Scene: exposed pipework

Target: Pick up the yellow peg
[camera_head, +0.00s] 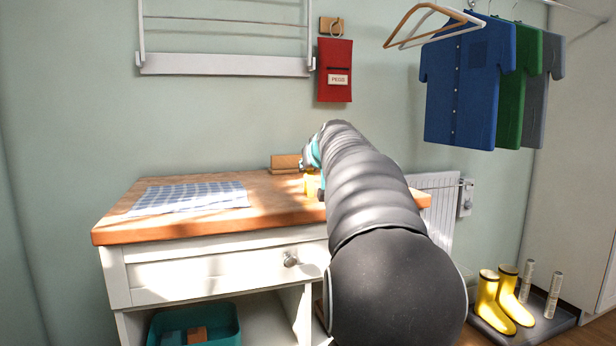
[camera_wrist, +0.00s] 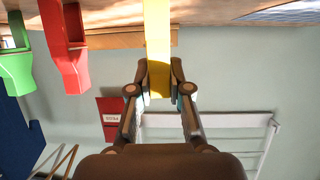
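The yellow peg (camera_wrist: 158,45) stands upright in the middle of the wrist view, which is upside down. My gripper (camera_wrist: 159,72) has one finger on each side of it. The fingertips are drawn in to about the peg's width and appear to touch its sides. In the head view a bit of the yellow peg (camera_head: 312,184) shows at the worktop's back right, mostly hidden by my arm. I cannot tell whether it is clear of the worktop. A red peg (camera_wrist: 66,50) and a green peg (camera_wrist: 15,62) stand to the left in the wrist view.
The wooden worktop (camera_head: 270,205) carries a checked cloth (camera_head: 190,197) and a small wooden block (camera_head: 286,162). A red peg bag (camera_head: 335,70) and a white rack (camera_head: 225,65) hang on the wall. Shirts (camera_head: 470,85) hang to the right, above a radiator (camera_head: 437,205).

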